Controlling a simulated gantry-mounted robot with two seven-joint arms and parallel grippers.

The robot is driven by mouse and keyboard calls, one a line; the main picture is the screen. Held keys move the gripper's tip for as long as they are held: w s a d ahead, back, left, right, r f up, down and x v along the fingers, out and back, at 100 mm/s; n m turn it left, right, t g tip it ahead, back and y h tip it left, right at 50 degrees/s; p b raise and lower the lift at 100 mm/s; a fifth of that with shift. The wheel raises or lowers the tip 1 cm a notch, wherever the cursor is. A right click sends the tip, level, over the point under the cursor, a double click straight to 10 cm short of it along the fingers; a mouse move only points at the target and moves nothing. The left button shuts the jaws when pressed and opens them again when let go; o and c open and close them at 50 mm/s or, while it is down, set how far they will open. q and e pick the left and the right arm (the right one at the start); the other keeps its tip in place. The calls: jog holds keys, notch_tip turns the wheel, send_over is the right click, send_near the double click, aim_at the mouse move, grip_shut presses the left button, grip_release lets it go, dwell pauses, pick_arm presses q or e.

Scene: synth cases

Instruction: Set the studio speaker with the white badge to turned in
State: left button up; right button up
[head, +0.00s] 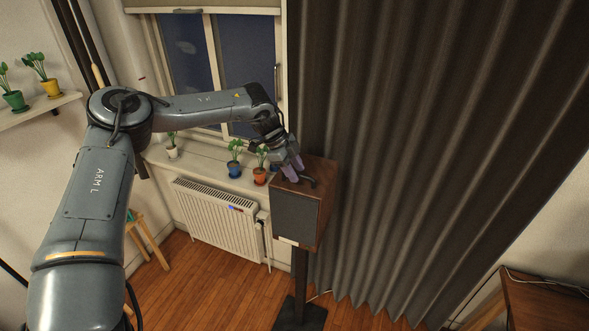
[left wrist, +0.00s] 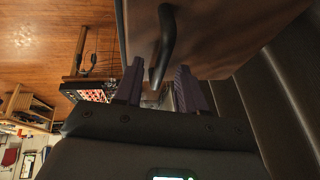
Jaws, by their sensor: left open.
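The studio speaker (head: 296,217) is a wooden box with a dark front grille and a white badge (head: 287,241) low on that front. It stands on a dark stand, its grille facing the lower left of the head view. A black handle (head: 307,181) is on its wooden top. My left gripper (head: 292,168) is open at the speaker's top, by the handle. In the left wrist view the handle (left wrist: 166,42) reaches down between the two spread purple fingers (left wrist: 158,88); I cannot tell whether either touches it. My right gripper is not in view.
A dark curtain (head: 430,130) hangs close behind and right of the speaker. Potted plants (head: 235,168) stand on the windowsill at left, above a white radiator (head: 215,220). A wooden table (head: 545,305) is at lower right. The floor (head: 190,290) left of the stand is clear.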

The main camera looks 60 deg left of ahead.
pick_arm(q)
grip_shut()
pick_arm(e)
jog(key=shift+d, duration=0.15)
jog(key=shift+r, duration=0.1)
